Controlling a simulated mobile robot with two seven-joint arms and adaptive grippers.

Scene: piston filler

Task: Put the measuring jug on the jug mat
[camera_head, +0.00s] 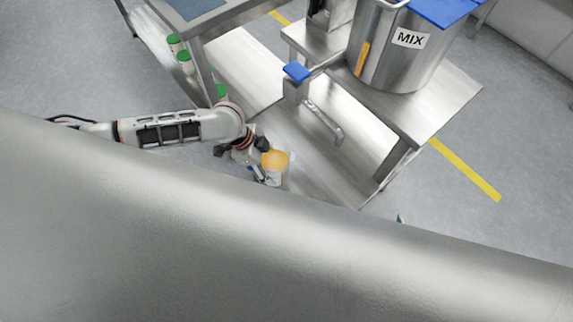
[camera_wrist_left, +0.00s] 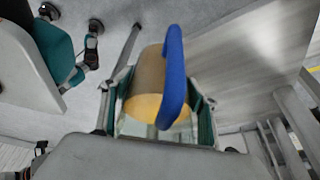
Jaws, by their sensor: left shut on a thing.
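The measuring jug (camera_head: 277,175) is a small clear vessel with orange contents and a blue handle. It is at the end of my left arm in the head view, over or beside the steel platform. My left gripper (camera_head: 254,160) is shut on it. In the wrist view the jug (camera_wrist_left: 146,85) fills the space between the fingers, its blue handle arching across the front; the exact grip contact is hidden. A dark blue-grey mat (camera_head: 197,8) lies on the steel table at top left; I cannot tell for certain that it is the jug mat. My right gripper is not seen.
A steel pot labelled MIX (camera_head: 395,55) stands on a raised steel stand. A blue-topped valve with a bent spout (camera_head: 325,122) sticks out low in front of it. Several green-capped jars (camera_head: 184,60) stand beneath the table. A large grey surface covers the foreground.

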